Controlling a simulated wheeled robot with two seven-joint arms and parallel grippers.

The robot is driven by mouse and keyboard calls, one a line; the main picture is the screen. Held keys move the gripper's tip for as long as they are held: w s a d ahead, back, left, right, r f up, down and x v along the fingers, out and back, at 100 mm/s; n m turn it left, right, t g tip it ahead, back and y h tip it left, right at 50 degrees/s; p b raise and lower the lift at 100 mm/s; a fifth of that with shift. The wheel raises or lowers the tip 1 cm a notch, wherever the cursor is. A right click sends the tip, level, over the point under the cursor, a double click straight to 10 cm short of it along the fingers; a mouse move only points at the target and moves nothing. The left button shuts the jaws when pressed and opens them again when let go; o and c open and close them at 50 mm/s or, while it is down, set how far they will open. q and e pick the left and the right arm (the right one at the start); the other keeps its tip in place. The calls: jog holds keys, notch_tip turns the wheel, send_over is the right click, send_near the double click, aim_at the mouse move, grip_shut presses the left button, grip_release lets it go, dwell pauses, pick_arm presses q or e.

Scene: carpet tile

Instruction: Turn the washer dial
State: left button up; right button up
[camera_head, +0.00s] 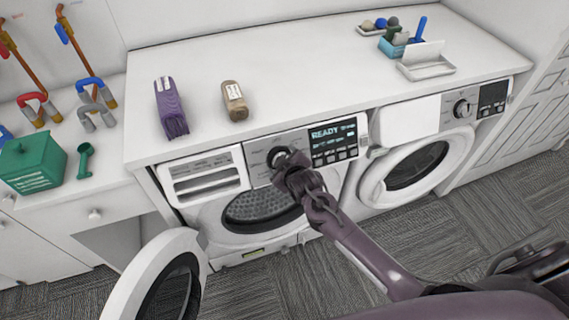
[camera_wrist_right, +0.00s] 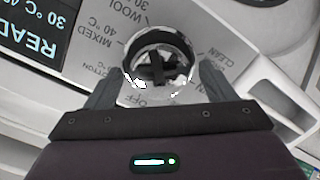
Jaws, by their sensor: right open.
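The washer (camera_head: 255,235) is the left machine, with its round door (camera_head: 165,280) swung open at the lower left. Its display (camera_head: 333,141) reads READY. The washer dial (camera_head: 277,155) is partly hidden behind my right gripper (camera_head: 289,168) in the head view. In the right wrist view the round dial (camera_wrist_right: 158,62) has a chrome rim and a dark cross-shaped grip, with OFF, MIXED, WOOL and CLEAN printed around it. My right gripper's fingers (camera_wrist_right: 158,80) are open, one on each side of the dial's near part. I cannot tell whether they touch it. My left gripper is not in view.
The detergent drawer (camera_head: 204,176) is left of the dial. Carpet floor (camera_head: 460,220) is clear at the right.

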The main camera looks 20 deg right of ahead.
jog(key=b+v, duration=0.1)
jog(key=v, duration=0.6)
jog(key=shift+s, duration=0.25)
jog(key=shift+r, duration=0.1)
